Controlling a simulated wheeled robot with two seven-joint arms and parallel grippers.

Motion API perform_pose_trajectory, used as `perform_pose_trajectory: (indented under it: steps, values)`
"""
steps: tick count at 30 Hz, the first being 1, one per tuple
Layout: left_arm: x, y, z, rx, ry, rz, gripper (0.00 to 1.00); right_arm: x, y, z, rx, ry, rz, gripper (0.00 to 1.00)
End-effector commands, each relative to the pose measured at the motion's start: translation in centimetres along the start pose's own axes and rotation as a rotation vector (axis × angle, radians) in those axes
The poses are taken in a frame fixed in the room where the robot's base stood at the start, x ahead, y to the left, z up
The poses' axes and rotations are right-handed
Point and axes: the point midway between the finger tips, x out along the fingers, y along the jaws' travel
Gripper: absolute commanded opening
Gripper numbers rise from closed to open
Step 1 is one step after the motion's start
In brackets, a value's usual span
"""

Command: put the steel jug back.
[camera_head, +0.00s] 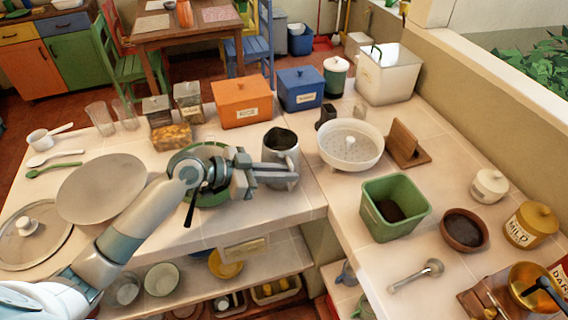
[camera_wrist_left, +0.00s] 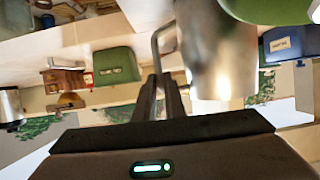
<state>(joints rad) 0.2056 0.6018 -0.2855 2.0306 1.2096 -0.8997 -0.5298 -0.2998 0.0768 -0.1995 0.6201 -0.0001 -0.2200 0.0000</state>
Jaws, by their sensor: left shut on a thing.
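The steel jug (camera_head: 281,152), grey with a dark open mouth, is upright near the front edge of the counter, by the inner corner. It also shows large and close in the wrist view (camera_wrist_left: 215,55), which looks upside down. My left gripper (camera_head: 272,176) reaches in from the left. In the wrist view its fingers (camera_wrist_left: 167,98) are shut on the jug's handle (camera_wrist_left: 158,45). I cannot tell whether the jug's base touches the counter. My right gripper is not in view.
A green dish (camera_head: 213,197) lies under my left wrist. A white colander (camera_head: 350,145) stands close right of the jug. Behind are an orange box (camera_head: 241,104) and a blue box (camera_head: 300,90). A lower shelf (camera_head: 205,282) holds bowls. Bare counter lies left of the green bin (camera_head: 395,220).

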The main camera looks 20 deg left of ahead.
Motion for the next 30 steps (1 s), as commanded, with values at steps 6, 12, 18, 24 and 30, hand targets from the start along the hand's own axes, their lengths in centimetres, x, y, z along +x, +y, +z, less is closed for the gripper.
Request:
perform_pose_trajectory:
  steps: [6,12,18,24,30]
  values:
    - [-0.04,-0.12,-0.28,0.007,0.007,-0.004,0.0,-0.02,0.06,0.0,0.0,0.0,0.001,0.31]
    - [0.09,-0.11,0.03,0.006,0.006,-0.003,0.0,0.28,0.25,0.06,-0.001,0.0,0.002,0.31]
    - [0.13,-0.01,0.26,0.001,0.0,0.0,0.29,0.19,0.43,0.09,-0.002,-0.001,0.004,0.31]
    - [0.11,-0.01,0.22,0.001,0.0,0.0,0.29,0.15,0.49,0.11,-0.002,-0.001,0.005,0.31]
    - [-0.37,-0.06,0.16,0.002,0.0,-0.001,0.29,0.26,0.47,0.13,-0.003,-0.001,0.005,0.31]
